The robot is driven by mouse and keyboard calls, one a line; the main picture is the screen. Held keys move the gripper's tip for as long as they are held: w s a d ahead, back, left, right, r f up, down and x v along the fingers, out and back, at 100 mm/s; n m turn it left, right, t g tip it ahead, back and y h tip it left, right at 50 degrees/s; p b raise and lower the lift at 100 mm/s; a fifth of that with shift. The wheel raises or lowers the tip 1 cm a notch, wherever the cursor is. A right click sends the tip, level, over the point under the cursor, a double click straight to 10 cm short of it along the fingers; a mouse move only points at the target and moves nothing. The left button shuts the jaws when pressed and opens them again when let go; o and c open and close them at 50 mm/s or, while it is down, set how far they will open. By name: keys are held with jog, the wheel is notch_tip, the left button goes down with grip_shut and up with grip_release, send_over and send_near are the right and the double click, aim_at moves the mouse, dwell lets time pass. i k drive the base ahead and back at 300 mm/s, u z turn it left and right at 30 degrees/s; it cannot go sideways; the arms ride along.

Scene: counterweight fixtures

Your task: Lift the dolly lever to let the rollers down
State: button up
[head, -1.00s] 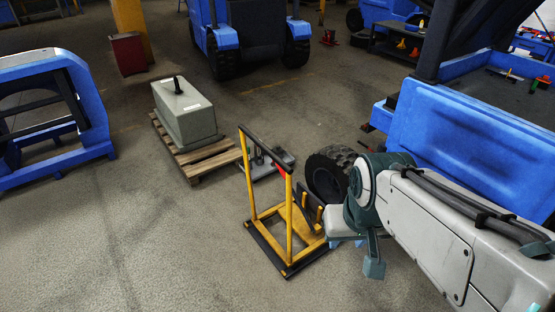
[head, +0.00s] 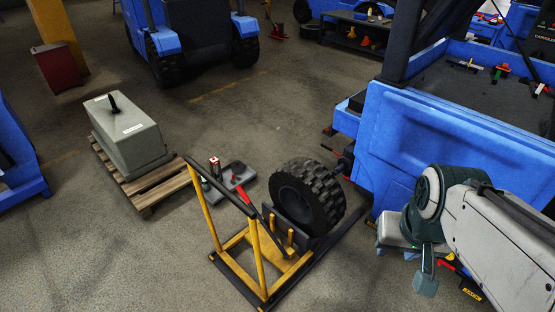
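The wheel dolly (head: 256,255) is a yellow frame with a black push bar, standing on the floor at the lower middle of the head view. A dark lever with a red grip (head: 243,195) shows by the push bar and slants down toward the dolly's base. A knobbly black tyre (head: 306,195) stands upright at the dolly's far side. The rollers cannot be made out. My arm comes in from the right, and the teal end piece (head: 425,284) seems to be my gripper, well to the right of the lever and apart from it. Its fingers cannot be told apart.
A grey counterweight block (head: 128,138) sits on a wooden pallet (head: 160,188) at the left. A grey plate (head: 231,178) lies behind the dolly. A blue vehicle (head: 450,145) fills the right side. The floor at the lower left is clear.

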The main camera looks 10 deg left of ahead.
aim_at(239, 188)
jog(key=z, duration=0.05)
jog(key=i, duration=0.6)
jog(key=u, duration=0.75)
jog(key=i, duration=0.6)
jog(key=u, duration=0.55)
